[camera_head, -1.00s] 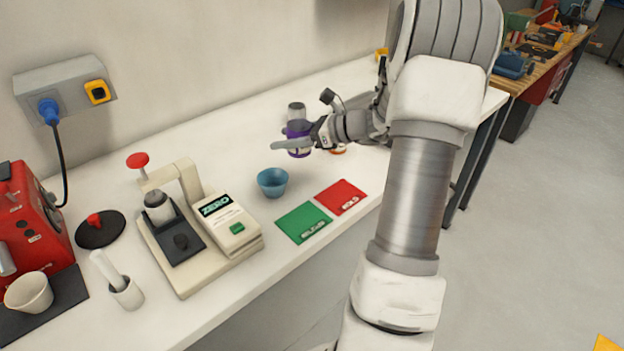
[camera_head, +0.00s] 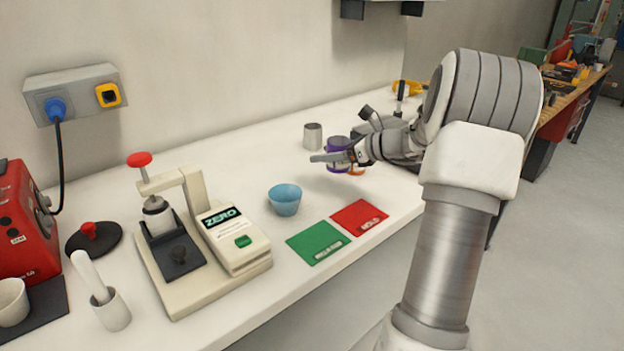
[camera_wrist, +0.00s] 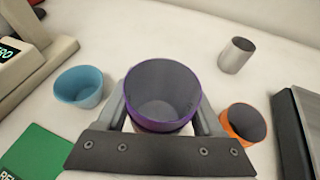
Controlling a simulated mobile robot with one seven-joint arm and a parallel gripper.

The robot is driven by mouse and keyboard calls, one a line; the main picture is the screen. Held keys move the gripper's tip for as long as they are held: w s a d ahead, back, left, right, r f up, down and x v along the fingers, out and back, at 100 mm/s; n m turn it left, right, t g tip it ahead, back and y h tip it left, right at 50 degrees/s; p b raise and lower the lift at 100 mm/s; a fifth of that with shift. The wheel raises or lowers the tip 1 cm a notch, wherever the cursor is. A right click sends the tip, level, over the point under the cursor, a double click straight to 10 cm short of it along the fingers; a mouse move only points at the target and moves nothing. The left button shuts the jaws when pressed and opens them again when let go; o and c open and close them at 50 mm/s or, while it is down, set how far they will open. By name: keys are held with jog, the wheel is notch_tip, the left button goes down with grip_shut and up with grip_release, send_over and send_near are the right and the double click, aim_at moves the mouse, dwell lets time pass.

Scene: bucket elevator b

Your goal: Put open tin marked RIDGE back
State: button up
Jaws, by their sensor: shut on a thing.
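My gripper (camera_head: 338,158) is shut on an open purple-banded tin (camera_wrist: 130,88), gripped around its sides. In the wrist view the tin stands between the two fingers with its mouth up, grey and apparently empty inside. In the head view the purple tin (camera_head: 334,143) is partly hidden by my gripper. A plain grey tin (camera_wrist: 237,56) stands behind and to the right in the wrist view. No RIDGE marking is readable. Whether the held tin touches the bench is unclear.
A blue bowl (camera_head: 285,200) stands left of my gripper. Green (camera_head: 317,242) and red (camera_head: 359,217) cards lie near the bench's front edge. A cream device marked ZERO (camera_head: 235,240) stands further left. A dark box (camera_wrist: 296,130) is close on the right. Bench between bowl and grey tin is clear.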

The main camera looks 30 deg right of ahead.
aim_at(348, 168)
jog(key=x, duration=0.2)
jog(key=b+x, duration=0.1)
jog(key=x, duration=0.2)
jog(key=shift+w+a+f, duration=0.1)
jog(key=shift+a+f, duration=0.05)
jog(key=shift+f, duration=0.35)
jog(key=shift+f+b, duration=0.7)
jog(key=shift+f, duration=1.25)
jog(key=shift+f, duration=0.1)
jog(key=o, duration=1.4)
jog(key=p+v, duration=0.2)
jog(key=v, duration=1)
